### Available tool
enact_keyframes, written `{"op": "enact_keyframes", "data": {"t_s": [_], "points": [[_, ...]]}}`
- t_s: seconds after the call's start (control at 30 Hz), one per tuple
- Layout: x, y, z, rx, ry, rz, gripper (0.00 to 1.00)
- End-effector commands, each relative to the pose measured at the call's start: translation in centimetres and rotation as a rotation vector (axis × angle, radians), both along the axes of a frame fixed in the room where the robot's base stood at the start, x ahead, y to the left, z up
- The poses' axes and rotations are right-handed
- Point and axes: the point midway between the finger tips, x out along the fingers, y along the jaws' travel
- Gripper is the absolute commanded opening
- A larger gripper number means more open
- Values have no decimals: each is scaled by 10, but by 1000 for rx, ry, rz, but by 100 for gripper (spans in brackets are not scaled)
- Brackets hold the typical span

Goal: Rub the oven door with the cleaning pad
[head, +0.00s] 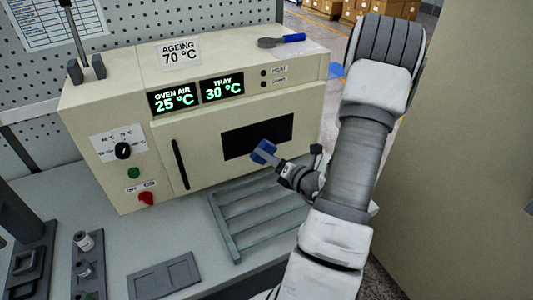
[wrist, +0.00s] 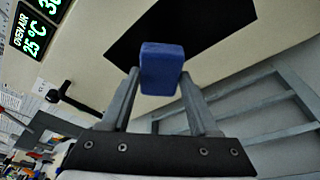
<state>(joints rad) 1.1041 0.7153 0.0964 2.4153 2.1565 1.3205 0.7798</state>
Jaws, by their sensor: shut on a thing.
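The cleaning pad (wrist: 161,69) is a small blue block held between the fingertips of my gripper (wrist: 160,88) in the wrist view. I cannot tell whether the pad touches the door. The door looks shut, with a black upright handle (head: 181,164) on its left side. The oven (head: 130,75) displays 25 °C air and 30 °C tray.
A grey slatted rack (head: 262,215) lies on the bench in front of the oven, below my gripper. A red knob (head: 146,198) and a dial (head: 123,150) sit at the oven's left. A blue-handled tool (head: 282,41) lies on top. A flat grey plate (head: 163,277) lies at the front.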

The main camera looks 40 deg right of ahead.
Motion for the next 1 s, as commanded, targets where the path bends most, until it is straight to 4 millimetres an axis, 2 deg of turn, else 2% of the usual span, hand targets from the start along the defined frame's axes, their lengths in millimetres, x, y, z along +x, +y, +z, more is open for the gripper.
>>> {"op": "enact_keyframes", "data": {"t_s": [0.33, 0.67, 1.0], "points": [[-4, 1, 0, 0, -1, -1, 17], [-29, 7, 0, 1, 0, 0, 17], [-29, 7, 0, 0, 0, 0, 17]]}}
